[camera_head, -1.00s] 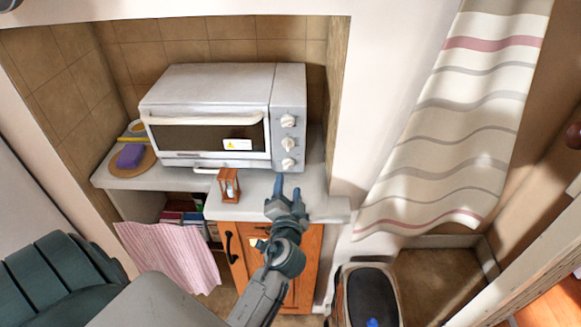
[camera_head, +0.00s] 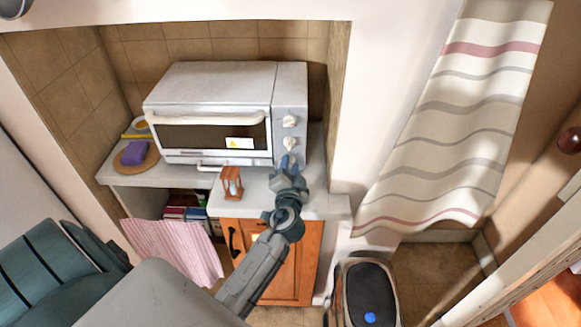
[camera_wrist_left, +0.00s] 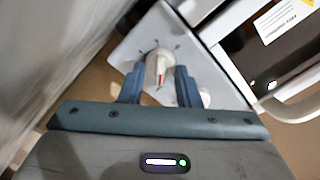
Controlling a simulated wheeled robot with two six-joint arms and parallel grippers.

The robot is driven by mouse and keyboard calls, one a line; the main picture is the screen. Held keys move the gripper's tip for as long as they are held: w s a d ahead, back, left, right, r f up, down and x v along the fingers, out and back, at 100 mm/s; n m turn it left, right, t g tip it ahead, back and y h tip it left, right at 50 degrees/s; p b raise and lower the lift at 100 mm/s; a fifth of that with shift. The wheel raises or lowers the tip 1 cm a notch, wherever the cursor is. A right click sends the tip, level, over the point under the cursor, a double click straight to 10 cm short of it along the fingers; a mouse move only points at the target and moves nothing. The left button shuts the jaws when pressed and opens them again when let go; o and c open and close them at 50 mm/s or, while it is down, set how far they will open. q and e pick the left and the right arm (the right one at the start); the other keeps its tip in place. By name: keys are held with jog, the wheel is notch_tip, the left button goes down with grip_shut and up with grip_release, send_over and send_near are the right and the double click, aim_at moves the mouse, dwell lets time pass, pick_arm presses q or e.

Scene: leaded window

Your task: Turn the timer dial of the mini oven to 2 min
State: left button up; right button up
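The white mini oven (camera_head: 215,88) stands on the counter. Its right-hand panel carries a column of white dials: a top dial (camera_head: 289,121), a middle dial (camera_head: 289,142) and a lowest one, mostly hidden behind my left gripper (camera_head: 289,164). In the left wrist view a dial (camera_wrist_left: 158,62) with a red mark and dark ticks around it sits between the fingers of my left gripper (camera_wrist_left: 159,82). The fingers are apart, one on each side of the dial; I cannot tell if they touch it. I cannot read any dial markings. My right gripper is out of view.
A small wooden hourglass (camera_head: 231,183) stands on the counter (camera_head: 318,195) left of my left gripper. The oven door handle (camera_head: 207,118) is left of the dials. A purple sponge (camera_head: 133,153) lies on a round board at the far left. A striped curtain (camera_head: 450,130) hangs at right.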

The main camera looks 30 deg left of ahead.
pick_arm(q)
jog(key=shift+c, duration=0.4)
jog(key=shift+m, duration=0.4)
jog(key=o, duration=0.9)
jog(key=shift+o, duration=0.2)
